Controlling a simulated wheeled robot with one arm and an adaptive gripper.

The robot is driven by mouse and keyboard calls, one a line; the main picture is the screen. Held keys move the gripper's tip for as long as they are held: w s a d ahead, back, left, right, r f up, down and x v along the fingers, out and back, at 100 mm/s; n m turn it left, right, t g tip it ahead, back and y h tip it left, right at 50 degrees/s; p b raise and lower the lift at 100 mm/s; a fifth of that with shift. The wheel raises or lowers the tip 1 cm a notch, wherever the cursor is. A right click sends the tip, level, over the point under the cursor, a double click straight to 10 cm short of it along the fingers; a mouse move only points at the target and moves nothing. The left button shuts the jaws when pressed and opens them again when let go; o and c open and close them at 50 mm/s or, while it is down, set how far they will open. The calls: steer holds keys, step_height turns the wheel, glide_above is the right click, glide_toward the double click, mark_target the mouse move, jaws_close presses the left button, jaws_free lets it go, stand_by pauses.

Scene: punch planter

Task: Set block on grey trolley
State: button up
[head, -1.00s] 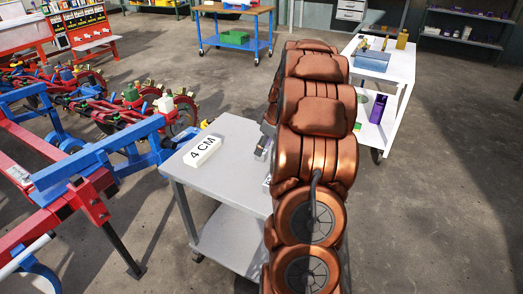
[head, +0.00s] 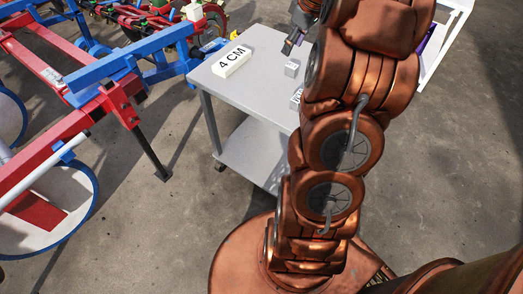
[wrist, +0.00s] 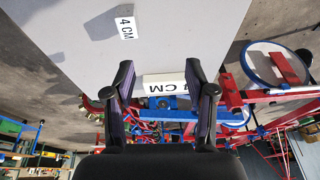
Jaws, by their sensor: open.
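The grey trolley (head: 245,87) stands in front of me with a flat top and a lower shelf. A long white block marked "4 CM" (head: 232,62) lies near its far left edge. A small pale cube (head: 291,69) stands to its right, and another small marked block (head: 297,97) is partly hidden by my arm. My gripper (head: 293,42) is open and empty above the trolley's far side, apart from the long block. In the wrist view, the long block (wrist: 171,82) shows between the spread fingers (wrist: 160,76), and a small "4 CM" block (wrist: 126,28) shows farther up on the top.
A red and blue metal frame machine (head: 100,80) stands close to the trolley's left. A white trolley (head: 445,40) is partly visible behind my arm at the upper right. The concrete floor at the right is clear.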

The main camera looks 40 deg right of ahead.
steer(key=s+a+m+g, duration=0.15)
steer(key=s+a, duration=0.25)
steer(key=a, duration=0.8)
steer(key=s+a+n+g, duration=0.15)
steer(key=s+a, duration=0.25)
steer(key=a, duration=0.8)
steer(key=s+a+f+m+g, duration=0.1)
steer(key=s+a, duration=0.2)
steer(key=s, duration=0.3)
steer(key=s+a+f+m+h, duration=0.1)
steer(key=s+a, duration=0.2)
steer(key=s, duration=0.3)
steer(key=s+a+f+m+g, duration=0.1)
steer(key=s+a, duration=0.2)
steer(key=s, duration=0.3)
steer(key=shift+s+a+f+g, duration=0.15)
steer(key=shift+s+f+g, duration=0.05)
steer(key=shift+s+g, duration=0.1)
steer(key=s+p+v, duration=0.2)
steer(key=p+v, duration=0.8)
steer(key=s+r+p+v, duration=0.1)
steer(key=s+p+v, duration=0.1)
steer(key=p+v, duration=0.8)
steer(key=shift+s+a+r+t, duration=0.4)
steer(key=shift+s+r, duration=0.1)
